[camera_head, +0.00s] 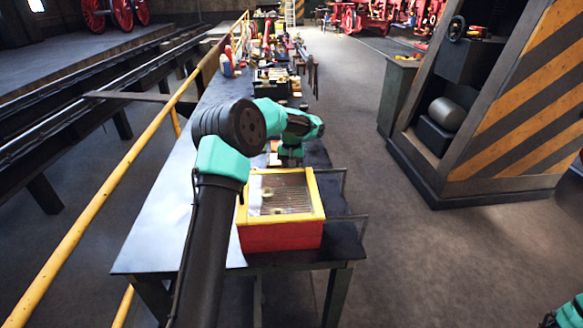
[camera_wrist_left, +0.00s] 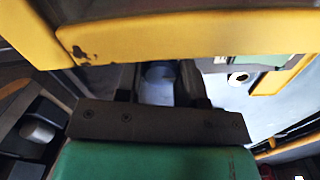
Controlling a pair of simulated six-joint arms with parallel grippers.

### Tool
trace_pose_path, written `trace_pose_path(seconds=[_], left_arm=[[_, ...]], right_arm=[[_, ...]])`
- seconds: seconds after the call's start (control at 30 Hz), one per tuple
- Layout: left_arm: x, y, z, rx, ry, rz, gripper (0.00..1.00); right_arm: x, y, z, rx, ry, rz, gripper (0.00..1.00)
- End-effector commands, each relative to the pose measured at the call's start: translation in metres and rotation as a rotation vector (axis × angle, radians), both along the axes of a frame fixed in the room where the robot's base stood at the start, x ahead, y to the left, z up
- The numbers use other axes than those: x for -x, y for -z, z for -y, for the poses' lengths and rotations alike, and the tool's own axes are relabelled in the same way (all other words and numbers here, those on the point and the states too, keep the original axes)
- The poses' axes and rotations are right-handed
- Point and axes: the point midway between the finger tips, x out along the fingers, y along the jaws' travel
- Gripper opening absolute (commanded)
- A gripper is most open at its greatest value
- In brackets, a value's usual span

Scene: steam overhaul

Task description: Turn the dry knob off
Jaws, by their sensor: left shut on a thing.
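A red box with a yellow frame (camera_head: 279,236) and a ribbed, see-through top stands on the near end of the workbench. My left arm reaches over it, and its gripper (camera_head: 291,160) points down at the far side of the box, its fingertips hidden there. In the left wrist view the gripper (camera_wrist_left: 160,92) is shut on a pale grey-blue round knob (camera_wrist_left: 160,72), just below the box's yellow edge (camera_wrist_left: 190,32). A second, small round knob (camera_wrist_left: 238,77) sits to the right on a pale panel. I cannot read any label on either knob.
The dark workbench (camera_head: 165,225) runs away from me, with tools and parts crowded farther back. A yellow rail (camera_head: 105,180) runs along its left. A striped cabinet (camera_head: 530,110) stands at the right, with open floor between. Part of my other arm shows at bottom right.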

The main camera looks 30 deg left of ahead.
Motion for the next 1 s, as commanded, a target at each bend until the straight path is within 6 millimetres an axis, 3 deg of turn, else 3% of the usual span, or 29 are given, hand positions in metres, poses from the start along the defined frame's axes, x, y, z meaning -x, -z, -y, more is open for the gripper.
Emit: trace_pose_path(seconds=[0.3, 0.77, 0.8, 0.87, 1.0], left_arm=[[-0.0003, -0.0011, -0.0003, -0.001, -0.121, 0.002, 0.12], [-0.0004, -0.0012, -0.0004, 0.0, -0.135, 0.003, 0.12], [-0.0004, -0.0012, -0.0004, 0.0, -0.135, 0.003, 0.4], [-0.0003, -0.001, -0.0002, -0.001, -0.135, 0.002, 0.45], [-0.0002, -0.0007, -0.0003, -0.001, -0.134, 0.002, 0.46]], right_arm=[[0.0, 0.0, 0.0, 0.0, 0.0, 0.0, 0.0], [0.0, 0.0, 0.0, 0.0, 0.0, 0.0, 0.0], [0.0, 0.0, 0.0, 0.0, 0.0, 0.0, 0.0], [0.0, 0.0, 0.0, 0.0, 0.0, 0.0, 0.0], [0.0, 0.0, 0.0, 0.0, 0.0, 0.0, 0.0]])
